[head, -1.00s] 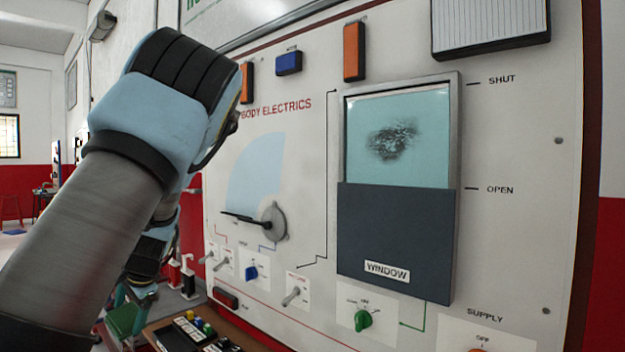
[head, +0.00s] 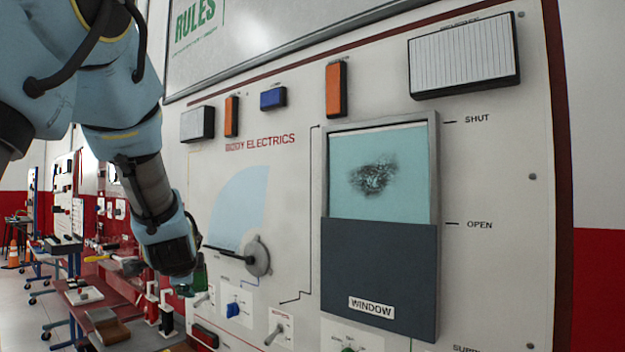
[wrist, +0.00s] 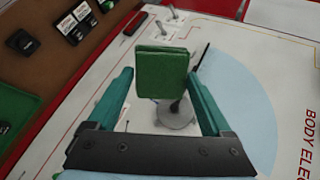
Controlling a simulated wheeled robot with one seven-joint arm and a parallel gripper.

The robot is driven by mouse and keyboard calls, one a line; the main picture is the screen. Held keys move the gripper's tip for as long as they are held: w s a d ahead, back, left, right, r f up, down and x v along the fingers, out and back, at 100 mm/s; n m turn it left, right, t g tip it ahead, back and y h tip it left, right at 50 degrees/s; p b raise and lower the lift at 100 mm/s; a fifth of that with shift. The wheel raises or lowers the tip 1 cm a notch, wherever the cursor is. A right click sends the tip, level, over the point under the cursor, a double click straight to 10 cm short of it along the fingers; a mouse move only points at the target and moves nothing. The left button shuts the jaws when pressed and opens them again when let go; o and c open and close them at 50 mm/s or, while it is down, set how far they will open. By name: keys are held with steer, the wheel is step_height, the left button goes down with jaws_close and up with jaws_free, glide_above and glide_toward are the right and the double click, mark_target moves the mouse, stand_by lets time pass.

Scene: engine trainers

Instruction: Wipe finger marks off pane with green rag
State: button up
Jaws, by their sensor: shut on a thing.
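The teal pane (head: 405,160) stands in a grey frame on the upright board, its lower part hidden behind a dark panel marked WINDOW (head: 380,270). A dark, smeared patch of finger marks (head: 373,178) is on the middle of the pane. My gripper (wrist: 162,88) is shut on the green rag (wrist: 162,70), a folded square pad held between the fingertips. In the head view the rag (head: 200,281) is small and partly hidden by my wrist, low and left of the pane, apart from it.
A wiper arm on a round grey hub (head: 257,256) and a pale blue sector (head: 240,210) lie between my gripper and the pane. Switches (head: 278,328) stick out below. Orange lamps (head: 336,90) and a ribbed white lamp (head: 464,57) project above the pane.

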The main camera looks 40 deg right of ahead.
steer(key=s+d+r+m+g+h, duration=0.3)
steer(key=s+d+r+m+h, duration=0.4)
steer(key=s+r, duration=0.5)
steer(key=s+d+r+m+g+h, duration=0.4)
steer(key=s+d+r+h, duration=0.2)
steer(key=s+d+r, duration=0.5)
steer(key=shift+s+d+f+p, duration=0.1)
steer(key=shift+d+f+p, duration=0.1)
steer(key=shift+d+f, duration=0.25)
steer(key=shift+s+d+f+p, duration=0.1)
steer(key=shift+d+f+p, duration=0.1)
steer(key=shift+d, duration=0.5)
steer(key=shift+s+d+f+p, duration=0.15)
steer(key=shift+d+f, duration=0.2)
steer(key=shift+d, duration=0.2)
steer(key=shift+b+x, duration=0.3)
steer(key=shift+x, duration=0.6)
steer(key=shift+w, duration=0.1)
